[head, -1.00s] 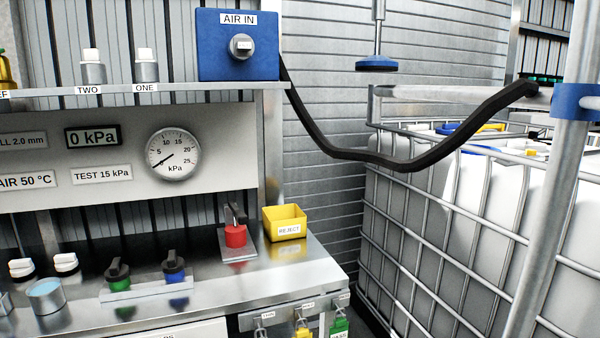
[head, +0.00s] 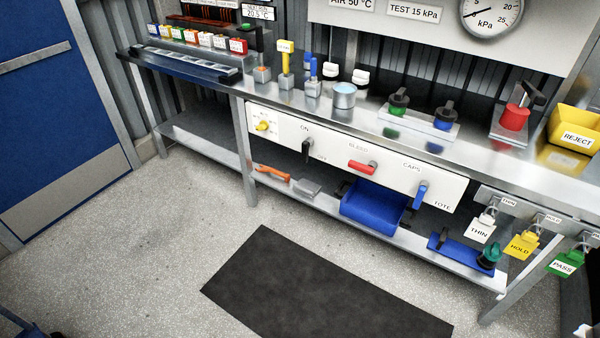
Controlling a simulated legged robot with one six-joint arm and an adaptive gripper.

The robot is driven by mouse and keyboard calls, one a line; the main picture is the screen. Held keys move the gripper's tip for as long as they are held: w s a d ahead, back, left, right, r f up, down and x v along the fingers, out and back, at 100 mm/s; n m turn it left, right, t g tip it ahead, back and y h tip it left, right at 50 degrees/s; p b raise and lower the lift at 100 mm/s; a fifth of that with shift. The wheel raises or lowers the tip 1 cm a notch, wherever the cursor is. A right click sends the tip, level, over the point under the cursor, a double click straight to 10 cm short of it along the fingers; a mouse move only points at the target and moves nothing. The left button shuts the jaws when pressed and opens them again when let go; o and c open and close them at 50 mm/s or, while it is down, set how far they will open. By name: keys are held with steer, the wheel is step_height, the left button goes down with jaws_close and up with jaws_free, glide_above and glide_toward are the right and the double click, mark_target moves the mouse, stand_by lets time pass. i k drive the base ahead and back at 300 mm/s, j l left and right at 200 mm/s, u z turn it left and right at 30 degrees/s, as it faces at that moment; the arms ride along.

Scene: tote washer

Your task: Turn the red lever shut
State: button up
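The red lever (head: 361,167) is on the white panel (head: 270,118) along the front of the bench, under a label that seems to read BLEED. Its red handle lies roughly level, reaching left from its pivot. A black lever (head: 307,150) marked ON sits to its left and hangs down. A blue lever (head: 420,195) by the CAPS label sits to its right and also points down. Nothing covers the red lever. My gripper is not in view.
A blue bin (head: 372,212) sits on the lower shelf below the red lever. Tags THIN, HOLD (head: 522,245) and PASS hang at the right. A dark mat (head: 320,290) lies on open floor before the bench. A blue door (head: 55,100) stands left.

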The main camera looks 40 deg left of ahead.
mark_target(369, 169)
steer(key=u, duration=1.25)
steer(key=i+j, duration=0.2)
steer(key=i, duration=0.2)
steer(key=i+j+u, duration=0.15)
steer(key=i, duration=0.3)
steer(key=i+j, duration=0.2)
steer(key=i, duration=0.2)
steer(key=u, duration=0.05)
